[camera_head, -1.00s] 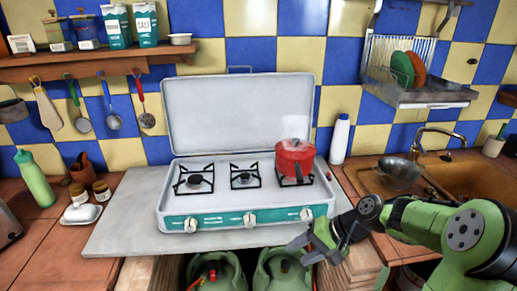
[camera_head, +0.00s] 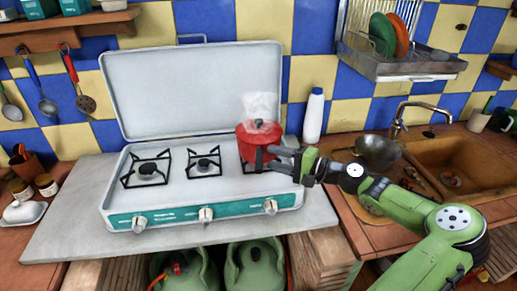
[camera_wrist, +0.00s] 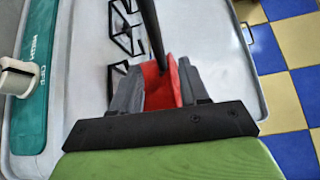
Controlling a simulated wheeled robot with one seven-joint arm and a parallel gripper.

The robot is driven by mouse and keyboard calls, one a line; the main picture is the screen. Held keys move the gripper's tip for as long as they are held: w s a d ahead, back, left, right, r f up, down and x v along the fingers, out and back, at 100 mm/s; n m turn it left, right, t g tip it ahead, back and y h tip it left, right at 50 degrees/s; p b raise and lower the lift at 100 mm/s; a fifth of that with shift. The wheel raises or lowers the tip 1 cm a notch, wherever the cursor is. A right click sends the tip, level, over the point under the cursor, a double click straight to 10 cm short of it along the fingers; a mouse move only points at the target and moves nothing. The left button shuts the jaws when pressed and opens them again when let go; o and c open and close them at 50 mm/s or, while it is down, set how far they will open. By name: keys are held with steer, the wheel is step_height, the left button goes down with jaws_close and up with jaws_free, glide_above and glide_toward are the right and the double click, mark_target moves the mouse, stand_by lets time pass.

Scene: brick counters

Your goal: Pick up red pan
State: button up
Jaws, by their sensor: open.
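The red pan (camera_head: 259,131) sits upright on the right burner of the white stove, with a dark-knobbed lid and pale steam above it. I cannot tell whether the fingers touch the pan.
The stove (camera_head: 180,214) has two other burners, both empty, left of the pan. Its raised lid (camera_head: 195,88) stands behind. A white bottle (camera_head: 313,116) stands close to the right of the pan. A metal bowl (camera_head: 377,153) and a sink are further right.

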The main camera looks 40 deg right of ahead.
mark_target(259, 152)
steer(key=b+x, duration=0.1)
steer(key=x, duration=0.4)
steer(key=shift+w+a, duration=0.25)
steer(key=shift+w, duration=0.05)
steer(key=shift+s, duration=0.1)
jaws_close()
steer(key=shift+r, duration=0.15)
